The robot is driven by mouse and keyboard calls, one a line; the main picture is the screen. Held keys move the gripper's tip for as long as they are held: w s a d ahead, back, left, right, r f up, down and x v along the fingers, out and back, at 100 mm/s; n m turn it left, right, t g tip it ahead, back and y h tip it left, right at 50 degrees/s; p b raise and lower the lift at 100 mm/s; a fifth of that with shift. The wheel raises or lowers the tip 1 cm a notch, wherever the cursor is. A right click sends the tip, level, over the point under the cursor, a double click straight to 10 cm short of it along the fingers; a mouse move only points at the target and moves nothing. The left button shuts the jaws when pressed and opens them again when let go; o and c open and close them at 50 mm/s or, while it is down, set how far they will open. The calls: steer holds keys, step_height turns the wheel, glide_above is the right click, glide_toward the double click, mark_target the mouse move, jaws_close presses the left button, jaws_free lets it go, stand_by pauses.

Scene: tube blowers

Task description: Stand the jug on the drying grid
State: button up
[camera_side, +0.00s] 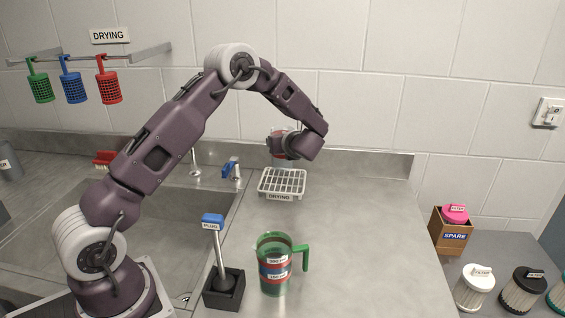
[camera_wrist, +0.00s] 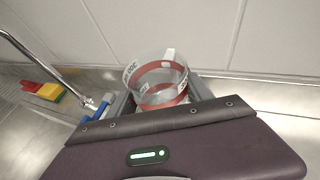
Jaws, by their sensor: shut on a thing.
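My gripper (camera_wrist: 160,88) is shut on a clear jug with a red band and white labels (camera_wrist: 157,70), seen from above between the fingers in the wrist view. In the side view the gripper (camera_side: 284,146) is at the back of the counter, and my wrist hides much of the held jug. The drying grid (camera_side: 282,183), a white rack labelled DRYING, is on the counter just below it. I cannot tell whether the jug touches the grid. A second, green jug with a handle, red and blue bands and labels (camera_side: 274,270) stands upright on the front counter.
A black block with a blue-topped PLUG rod (camera_side: 218,255) stands left of the green jug. The sink (camera_side: 165,225) and a blue-handled tap (camera_side: 231,167) are to the left. Green, blue and red baskets (camera_side: 70,87) hang on the wall rail.

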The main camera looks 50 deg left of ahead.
steer(key=shift+f, duration=2.25)
steer(key=shift+f, duration=0.1)
steer(key=o, duration=1.7)
steer(key=shift+d+r, duration=0.2)
steer(key=v, duration=1.1)
steer(key=shift+s+d+r, duration=0.2)
steer(key=shift+d, duration=0.05)
